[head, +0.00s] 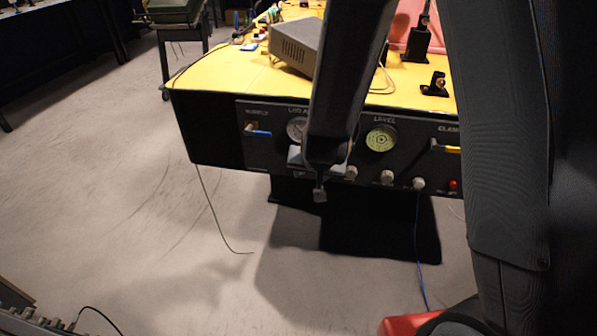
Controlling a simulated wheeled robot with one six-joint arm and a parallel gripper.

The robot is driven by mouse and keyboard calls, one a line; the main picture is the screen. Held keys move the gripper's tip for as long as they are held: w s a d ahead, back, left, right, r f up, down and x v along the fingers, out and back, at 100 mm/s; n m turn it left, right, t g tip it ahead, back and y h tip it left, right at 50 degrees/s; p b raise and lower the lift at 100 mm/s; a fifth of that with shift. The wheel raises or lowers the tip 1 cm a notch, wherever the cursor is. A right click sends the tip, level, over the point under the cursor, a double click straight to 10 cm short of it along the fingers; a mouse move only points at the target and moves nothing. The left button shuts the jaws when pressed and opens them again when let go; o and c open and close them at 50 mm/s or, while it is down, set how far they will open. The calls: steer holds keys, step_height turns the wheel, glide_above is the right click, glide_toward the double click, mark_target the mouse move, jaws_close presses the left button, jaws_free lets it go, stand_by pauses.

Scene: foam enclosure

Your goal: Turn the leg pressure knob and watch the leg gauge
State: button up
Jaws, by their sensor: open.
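The leg gauge (296,128) is a round, pale dial on the dark front panel, under a partly covered label that starts with "LEG". My arm hides its right side, and its needle is too small to read. My gripper (319,188) is at the panel's lower edge, just below and right of this gauge. It is open, and I see nothing held in it. A small pale knob (352,172) shows just right of my gripper. I cannot tell whether this is the leg pressure knob or whether that knob is hidden behind my gripper.
The panel also has a blue lever (258,132), a green level gauge (382,138), more pale knobs (387,177), a yellow lever (446,148) and a red button (453,185). A grey box (292,48) stands on the yellow tabletop (218,75). The floor at left is mostly clear.

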steer(key=w+a+f+t+h+b, duration=0.2)
steer(key=a+f+t+h, duration=0.4)
steer(key=t, duration=0.4)
steer(key=w+d+f+y, duration=0.1)
steer(key=w+d, duration=0.2)
steer(key=w, duration=0.4)
steer(key=shift+w+d+m, duration=0.15)
steer(key=shift+w+m, duration=0.05)
steer(key=shift+m, duration=0.1)
steer(key=shift+c, duration=0.5)
steer(key=c, duration=0.9)
steer(key=shift+c, duration=0.2)
